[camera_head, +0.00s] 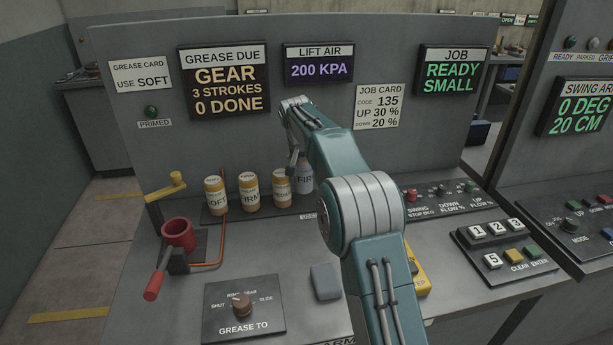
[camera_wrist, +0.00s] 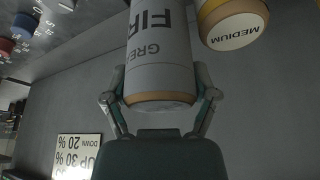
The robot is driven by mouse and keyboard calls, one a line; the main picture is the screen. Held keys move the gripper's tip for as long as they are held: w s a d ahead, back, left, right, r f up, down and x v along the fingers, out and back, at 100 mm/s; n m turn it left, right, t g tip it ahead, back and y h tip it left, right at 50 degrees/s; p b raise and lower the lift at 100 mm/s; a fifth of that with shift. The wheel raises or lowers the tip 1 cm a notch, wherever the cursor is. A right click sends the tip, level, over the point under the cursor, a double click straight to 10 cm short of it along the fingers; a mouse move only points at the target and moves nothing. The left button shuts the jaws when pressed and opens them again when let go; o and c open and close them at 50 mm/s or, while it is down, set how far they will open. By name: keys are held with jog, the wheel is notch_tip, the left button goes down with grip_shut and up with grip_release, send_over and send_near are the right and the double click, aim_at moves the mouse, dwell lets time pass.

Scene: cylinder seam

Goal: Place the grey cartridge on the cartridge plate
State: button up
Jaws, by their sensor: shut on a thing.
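The grey cartridge (camera_head: 305,180), lettered FIR… on its side, is upright at the right end of the row of cartridges in the head view. It fills the top middle of the wrist view (camera_wrist: 155,60), upside down, with an orange-brown end rim. My gripper (camera_wrist: 160,98) is shut on it, one finger on each side. The arm hides part of the cartridge in the head view. The dark cartridge plate (camera_head: 229,214) lies under the row. I cannot tell whether the grey cartridge touches it.
Several yellow cartridges (camera_head: 249,192) stand left of the grey one; the MEDIUM one (camera_wrist: 236,30) is close beside it. A red cup with a lever (camera_head: 179,233) is at left. A GREASE TO knob (camera_head: 241,302) and a grey-blue block (camera_head: 325,282) are in front.

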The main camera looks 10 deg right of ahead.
aim_at(306, 175)
jog(key=shift+w+d+f, duration=0.25)
jog(key=shift+w+f, duration=0.15)
jog(key=shift+f, duration=0.1)
jog(key=shift+w+d+f, duration=0.2)
jog(key=shift+w+f, duration=0.15)
jog(key=shift+f, duration=0.1)
notch_tip(306, 175, down, 4)
jog(key=shift+w+d+r, duration=0.1)
jog(key=shift+w+r, duration=0.05)
jog(key=shift+r, duration=0.1)
jog(key=o, duration=1)
jog(key=shift+f, duration=0.1)
jog(key=shift+o, duration=0.2)
